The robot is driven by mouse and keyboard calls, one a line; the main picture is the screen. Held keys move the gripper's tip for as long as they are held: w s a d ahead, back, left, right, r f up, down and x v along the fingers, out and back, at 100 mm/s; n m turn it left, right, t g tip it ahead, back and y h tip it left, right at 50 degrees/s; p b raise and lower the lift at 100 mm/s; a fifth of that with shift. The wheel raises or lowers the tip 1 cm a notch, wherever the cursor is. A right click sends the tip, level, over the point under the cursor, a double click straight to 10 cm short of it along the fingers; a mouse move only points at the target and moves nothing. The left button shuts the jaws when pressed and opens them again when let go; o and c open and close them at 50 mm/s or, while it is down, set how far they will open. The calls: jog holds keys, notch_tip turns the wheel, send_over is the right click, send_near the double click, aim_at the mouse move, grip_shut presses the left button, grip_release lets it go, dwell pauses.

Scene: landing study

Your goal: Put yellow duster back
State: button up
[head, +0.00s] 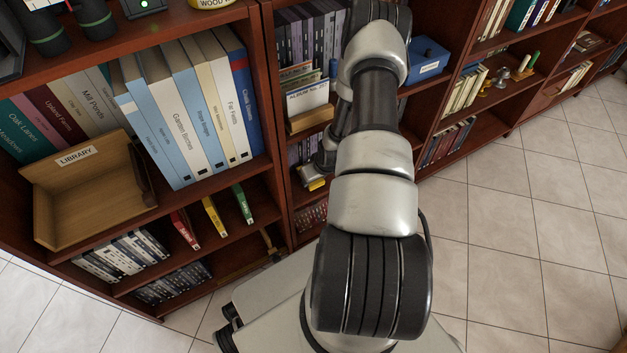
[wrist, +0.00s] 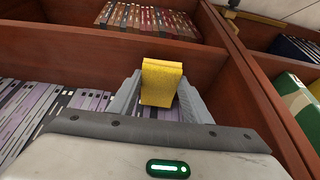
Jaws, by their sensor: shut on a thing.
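The yellow duster (wrist: 162,82) is a small yellow block between the two grey fingers of my gripper (wrist: 161,95) in the wrist view. My gripper is shut on it. In the head view the duster (head: 317,185) shows as a small yellow patch at my gripper (head: 312,175), low in the middle bookcase bay, left of my arm. My arm hides part of that bay. In the wrist view the duster is in front of a reddish wooden shelf board (wrist: 110,50); I cannot tell whether it touches it.
Brown-red volumes (wrist: 148,20) stand beyond the board. A wooden upright (wrist: 250,75) is on the right. In the head view, a LIBRARY box (head: 90,190) is at left and a blue box (head: 428,60) is right of my arm.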

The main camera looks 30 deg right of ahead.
jog(key=shift+w+a+f, duration=0.15)
jog(key=shift+w+f, duration=0.05)
jog(key=shift+f, duration=0.4)
jog(key=shift+r, duration=0.1)
jog(key=shift+f, duration=0.2)
jog(key=o, duration=1.1)
jog(key=shift+o, duration=0.2)
jog(key=shift+r, duration=0.1)
